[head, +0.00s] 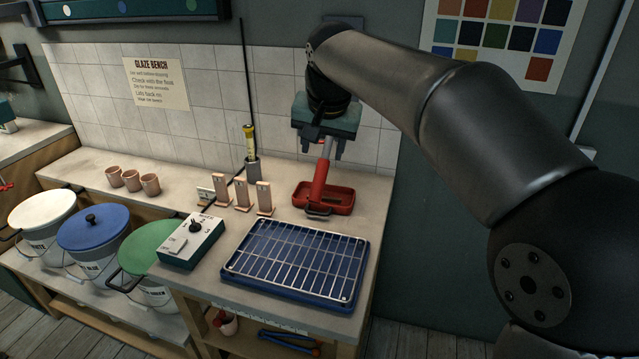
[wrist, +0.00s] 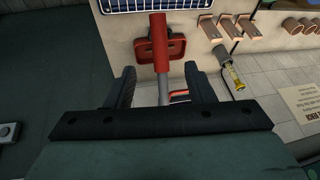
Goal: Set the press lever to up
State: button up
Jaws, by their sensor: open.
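A red press-like tool (head: 320,185) stands at the back right of the bench. It has a red tray-like base, a red cylinder and a grey rod rising from it. A dark loop handle (head: 318,212) is at the base's front. I cannot tell for certain which part is the lever or its setting. My gripper (head: 322,148) is above the tool, pointing down at it. In the wrist view the open jaws (wrist: 160,78) lie either side of the grey rod (wrist: 163,92), with gaps visible. The red cylinder (wrist: 160,45) shows beyond them. My gripper hides the rod's top.
A blue tray with a wire rack (head: 298,262) is in front of the tool. Wooden stands (head: 242,195) and a yellow-topped instrument in a grey cup (head: 251,150) are to its left. A switch box (head: 192,240) and lidded buckets (head: 93,228) are farther left. The tiled wall is close behind.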

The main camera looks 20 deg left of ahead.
aim_at(319, 181)
jog(key=p+x, duration=0.1)
jog(key=x, duration=1.3)
jog(key=shift+w+f, duration=0.1)
jog(key=shift+f, duration=0.05)
